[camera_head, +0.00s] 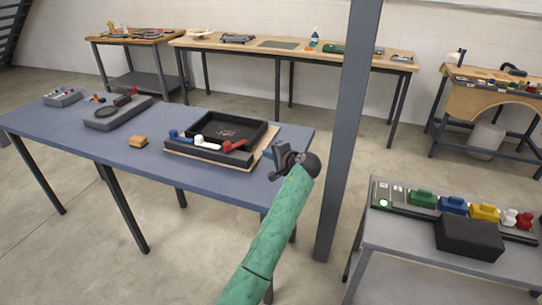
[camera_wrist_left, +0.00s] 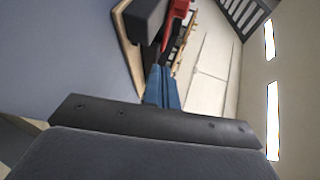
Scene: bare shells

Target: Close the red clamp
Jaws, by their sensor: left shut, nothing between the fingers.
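Part of the red clamp (camera_wrist_left: 178,14) shows at the top of the left wrist view, beyond the fingertips. My left gripper (camera_head: 269,155) is just right of the red clamp, near the box's right front corner, apart from the clamp. Its blue fingers (camera_wrist_left: 162,88) are shut and empty. My right gripper is not in view.
The box sits on a wooden board (camera_head: 210,158) on a blue table (camera_head: 80,137). A grey post (camera_head: 348,130) stands close right of my left gripper. A bench with coloured blocks (camera_head: 453,205) is further right.

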